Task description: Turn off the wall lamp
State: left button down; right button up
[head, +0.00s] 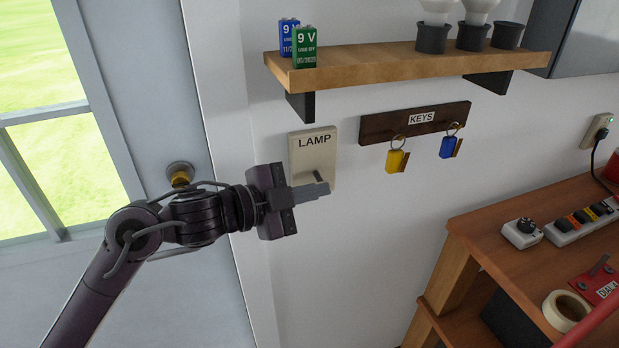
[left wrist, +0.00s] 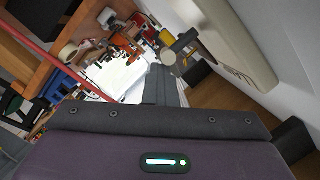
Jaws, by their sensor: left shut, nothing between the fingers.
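The beige switch plate marked LAMP (head: 313,148) is on the white wall, below the left end of the wooden shelf. My left gripper (head: 318,190) is shut and empty, pointing right, and its fingertips overlap the lower part of the plate in the head view. In the left wrist view the plate (left wrist: 235,45) is at the upper right, with a dark grey lever (left wrist: 181,46) sticking out of it. The shut fingers (left wrist: 163,85) are below the lever and look apart from it. My right gripper is not in view.
The wooden shelf (head: 400,67) above holds batteries and bulbs. A key rack (head: 440,117) with yellow and blue key tags hangs right of the plate. A door with a knob (head: 180,172) is at left. A workbench (head: 480,222) with tools stands at lower right.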

pick_arm(q)
jog(key=shift+w+a+f+m+b, duration=0.1)
jog(key=shift+f+m+b, duration=0.3)
jog(key=shift+b, duration=0.45)
jog(key=shift+t, duration=0.3)
jog(key=shift+m+b, duration=0.3)
jog(key=shift+b, duration=0.1)
dwell(0.5)
jog(key=shift+r, duration=0.15)
